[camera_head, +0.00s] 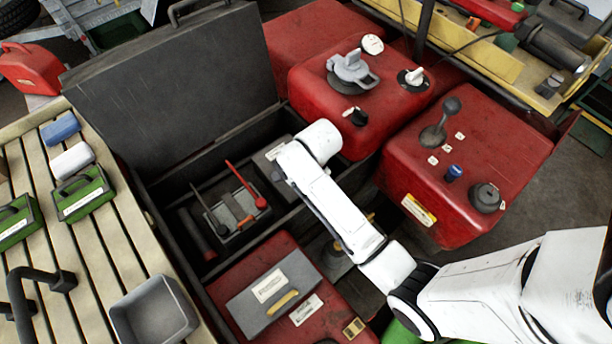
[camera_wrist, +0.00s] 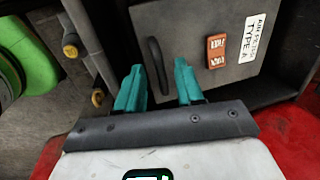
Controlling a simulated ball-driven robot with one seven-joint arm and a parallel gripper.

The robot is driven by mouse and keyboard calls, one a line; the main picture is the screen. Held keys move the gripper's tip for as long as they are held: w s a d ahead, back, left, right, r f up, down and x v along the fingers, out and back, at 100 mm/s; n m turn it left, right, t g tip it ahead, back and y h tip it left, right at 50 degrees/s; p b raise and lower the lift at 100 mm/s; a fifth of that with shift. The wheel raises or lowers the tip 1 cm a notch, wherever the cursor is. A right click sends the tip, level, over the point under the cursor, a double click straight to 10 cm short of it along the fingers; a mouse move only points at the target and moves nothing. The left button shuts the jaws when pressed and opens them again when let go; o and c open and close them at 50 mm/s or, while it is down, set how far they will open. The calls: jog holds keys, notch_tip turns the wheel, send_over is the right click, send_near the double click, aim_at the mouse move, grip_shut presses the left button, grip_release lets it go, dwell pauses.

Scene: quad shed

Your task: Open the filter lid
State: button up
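In the wrist view, a dark grey panel (camera_wrist: 198,25) that looks like the filter lid has a black bar handle (camera_wrist: 157,66), an orange latch (camera_wrist: 216,51) and a white label ending in "TYPE A". My gripper (camera_wrist: 158,72) is open, its two teal fingers apart. The black handle shows between the fingertips in the picture; I cannot tell whether they touch it. In the head view, my white arm reaches over the dark open box and my gripper is hidden. A grey labelled surface (camera_head: 270,156) shows partly beside the arm there; I cannot tell whether it is the same panel.
Red tanks (camera_head: 465,170) stand right of the arm. The box's large grey lid (camera_head: 170,85) stands raised at the back left. A red case (camera_head: 335,322) lies in front. In the wrist view, pipes (camera_wrist: 88,45) and a green round part (camera_wrist: 28,55) are at the left.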

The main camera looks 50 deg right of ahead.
jog(key=shift+c, duration=0.3)
grip_shut()
dwell(1.1)
